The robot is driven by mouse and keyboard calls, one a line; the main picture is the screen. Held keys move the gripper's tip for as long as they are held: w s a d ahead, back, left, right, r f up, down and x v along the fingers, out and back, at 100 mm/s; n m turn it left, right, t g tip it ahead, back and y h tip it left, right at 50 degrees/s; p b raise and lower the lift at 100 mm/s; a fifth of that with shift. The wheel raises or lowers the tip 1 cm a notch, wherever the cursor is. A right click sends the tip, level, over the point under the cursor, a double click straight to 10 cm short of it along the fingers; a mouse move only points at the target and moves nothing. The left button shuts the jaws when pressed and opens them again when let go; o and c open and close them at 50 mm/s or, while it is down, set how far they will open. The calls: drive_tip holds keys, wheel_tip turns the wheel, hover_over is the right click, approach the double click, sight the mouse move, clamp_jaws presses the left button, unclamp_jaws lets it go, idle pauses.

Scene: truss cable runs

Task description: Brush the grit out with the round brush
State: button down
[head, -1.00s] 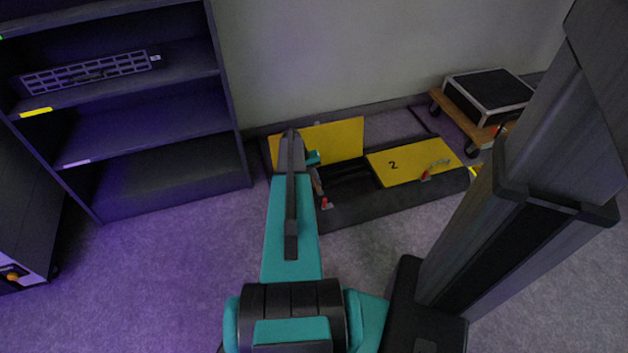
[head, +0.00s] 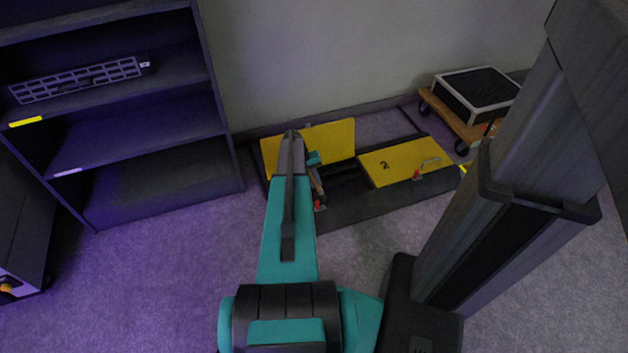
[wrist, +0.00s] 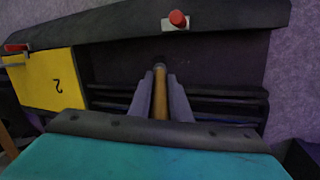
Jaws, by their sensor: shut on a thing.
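My gripper (wrist: 160,98) is shut on the round brush (wrist: 160,92), seen as a wooden handle with a grey collar at its far end. The bristles are hidden. The brush points into the open bay of a dark cable ramp (head: 380,203) on the floor. I cannot tell whether it touches the bottom. A raised yellow lid (head: 332,138) stands behind the bay in the head view. The neighbouring lid marked 2 (head: 405,160) is closed. Dark cables (wrist: 225,103) run along the bay. No grit can be made out. In the head view my arm hides most of the gripper.
A red-knobbed latch (wrist: 177,19) stands on the ramp's edge by the open bay. A dark shelf unit (head: 150,148) with a grey cable tray (head: 78,80) stands left. A black case (head: 478,92) rests on a wooden dolly (head: 449,115) at back right. Carpet in front is clear.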

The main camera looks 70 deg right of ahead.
drive_tip(key=shift+s, duration=0.1)
drive_tip(key=shift+s+d+p, duration=0.55)
drive_tip(key=shift+s+d, duration=0.65)
drive_tip(key=shift+s, duration=0.2)
drive_tip(key=shift+w+a+p, duration=0.45)
drive_tip(key=shift+w+a, duration=0.75)
drive_tip(key=shift+w, duration=0.25)
drive_tip(key=shift+w+a, duration=0.1)
drive_tip(key=shift+w+a, duration=1.1)
drive_tip(key=shift+w, duration=0.25)
drive_tip(key=shift+f, duration=0.1)
drive_tip(key=shift+w, duration=0.1)
